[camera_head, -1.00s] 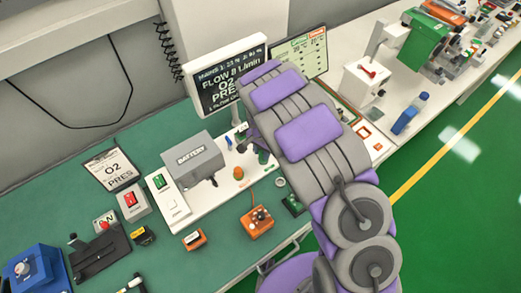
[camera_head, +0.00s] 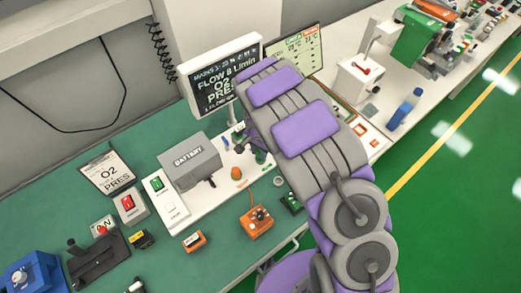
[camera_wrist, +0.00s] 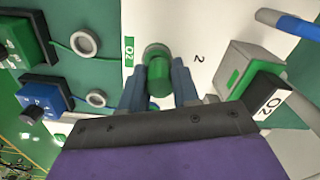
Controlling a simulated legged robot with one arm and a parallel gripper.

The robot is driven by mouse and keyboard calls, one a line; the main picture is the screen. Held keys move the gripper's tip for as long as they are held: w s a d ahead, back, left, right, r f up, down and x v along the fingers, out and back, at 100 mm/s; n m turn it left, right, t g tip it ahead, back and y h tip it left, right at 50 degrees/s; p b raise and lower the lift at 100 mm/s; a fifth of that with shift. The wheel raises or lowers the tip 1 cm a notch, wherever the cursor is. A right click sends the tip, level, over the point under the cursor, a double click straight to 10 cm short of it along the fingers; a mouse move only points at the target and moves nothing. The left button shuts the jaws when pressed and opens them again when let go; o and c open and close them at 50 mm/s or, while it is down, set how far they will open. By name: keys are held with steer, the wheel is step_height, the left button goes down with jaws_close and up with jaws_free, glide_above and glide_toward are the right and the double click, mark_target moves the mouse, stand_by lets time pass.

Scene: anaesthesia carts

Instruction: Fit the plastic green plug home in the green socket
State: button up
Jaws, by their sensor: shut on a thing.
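The green plug (camera_wrist: 159,76) is a green cylinder between the two blue-grey fingers of my gripper (camera_wrist: 160,92), which is shut on it. A wider round green part (camera_wrist: 155,51) shows just beyond the plug, beside the green O2 label (camera_wrist: 129,50) on the white panel. It looks like the green socket, but I cannot tell whether the plug is inside it or only over it.
A battery box (camera_head: 190,160) stands left of the gripper, with an orange cylinder (camera_head: 237,173) near it. A monitor (camera_head: 222,75) stands behind. In the wrist view, a green-and-black box (camera_wrist: 30,40) and a blue box (camera_wrist: 40,94) sit left; a grey box (camera_wrist: 250,68) sits right.

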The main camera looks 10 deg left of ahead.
steer(key=shift+a+f, duration=0.2)
steer(key=shift+a, duration=0.35)
steer(key=shift+d+f, duration=0.2)
steer(key=shift+d, duration=0.6)
steer(key=shift+a+f, duration=0.25)
steer(key=shift+a, duration=0.05)
steer(key=shift+a+r, duration=0.15)
steer(key=shift+r, duration=0.2)
steer(key=shift+d, duration=0.4)
stand_by(0.8)
steer(key=shift+f, duration=0.75)
steer(key=o, duration=1.1)
